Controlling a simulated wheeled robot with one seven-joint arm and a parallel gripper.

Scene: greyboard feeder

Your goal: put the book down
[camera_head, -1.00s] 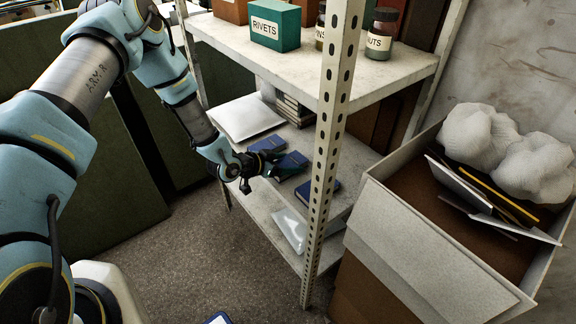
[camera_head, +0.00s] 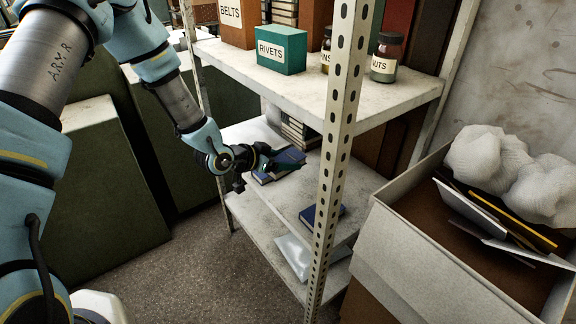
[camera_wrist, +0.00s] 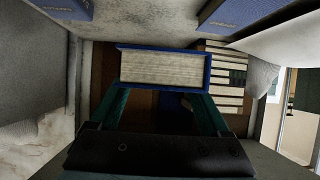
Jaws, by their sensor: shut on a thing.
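My gripper (camera_head: 272,160) is shut on a blue book (camera_head: 289,160) over the lower shelf. In the wrist view the held book (camera_wrist: 160,68) lies between the two teal fingers, its cream page edge facing the camera. A second blue book (camera_head: 262,179) lies on the shelf, partly hidden behind my gripper and the held book. A third blue book (camera_head: 318,216) lies nearer the front post. Two blue books also show at the wrist view's top left (camera_wrist: 72,8) and top right (camera_wrist: 235,12). I cannot tell whether the held book touches anything below it.
The perforated post (camera_head: 335,150) stands right of my gripper. The upper shelf (camera_head: 310,85) is overhead. An open carton (camera_head: 420,262) stands at the right.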

